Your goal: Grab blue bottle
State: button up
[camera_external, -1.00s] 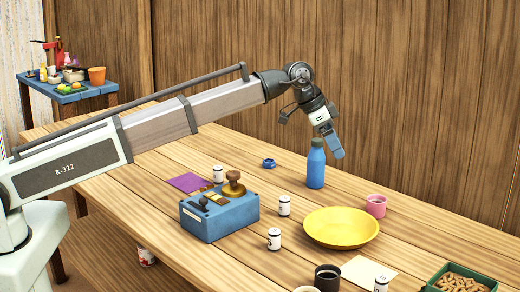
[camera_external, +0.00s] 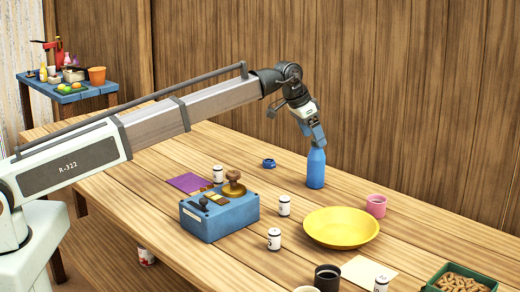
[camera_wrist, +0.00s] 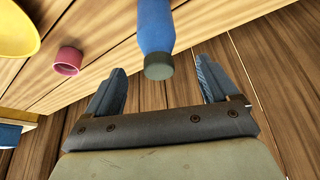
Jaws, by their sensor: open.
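The blue bottle (camera_external: 316,168) stands upright on the wooden table, right of the middle in the external view. Its cap is hidden there behind my gripper (camera_external: 314,134), which is at the top of the bottle. In the wrist view the bottle (camera_wrist: 154,25) comes down from the top edge, with its dark grey cap (camera_wrist: 158,66) lowest. My gripper (camera_wrist: 160,88) shows two blue-grey fingers spread wide, one on each side of the cap's line. The cap lies slightly beyond the fingertips, and no finger visibly touches the bottle.
A yellow bowl (camera_external: 341,228) and a pink cup (camera_external: 376,206) stand right of and nearer than the bottle. A small blue ring-like item (camera_external: 269,163) lies left of it. The wooden wall is behind.

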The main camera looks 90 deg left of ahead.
aim_at(319, 150)
jog(key=shift+x, duration=3.2)
jog(key=shift+d, duration=0.1)
jog(key=shift+c, duration=0.3)
grip_shut()
